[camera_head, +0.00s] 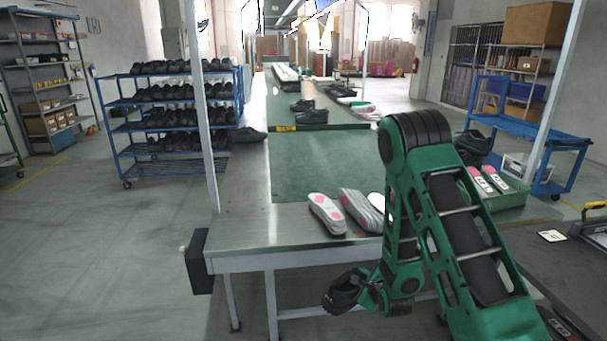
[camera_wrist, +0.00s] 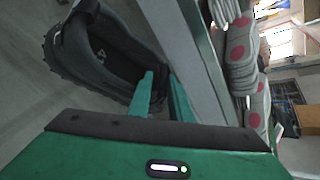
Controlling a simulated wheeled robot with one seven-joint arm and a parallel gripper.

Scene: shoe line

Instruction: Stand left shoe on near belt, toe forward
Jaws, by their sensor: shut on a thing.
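My gripper (camera_head: 372,296) is in front of the workbench, below its top edge, shut on a black shoe (camera_head: 343,291). In the wrist view, my gripper (camera_wrist: 161,80) has its fingers at the rim of the shoe (camera_wrist: 75,50), whose opening faces the camera. The shoe hangs tilted in the air, clear of the bench. I cannot tell from its shape whether it is a left shoe. The near belt (camera_head: 300,165) is a green strip on the metal bench, beyond the insoles, and its visible part is bare.
Pale insoles with pink patches (camera_head: 327,213) lie on the bench's front edge. One black shoe (camera_head: 247,135) sits at the bench's left edge. A pair of shoes (camera_head: 308,112) stands farther back. A metal post (camera_head: 207,120) rises at left.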

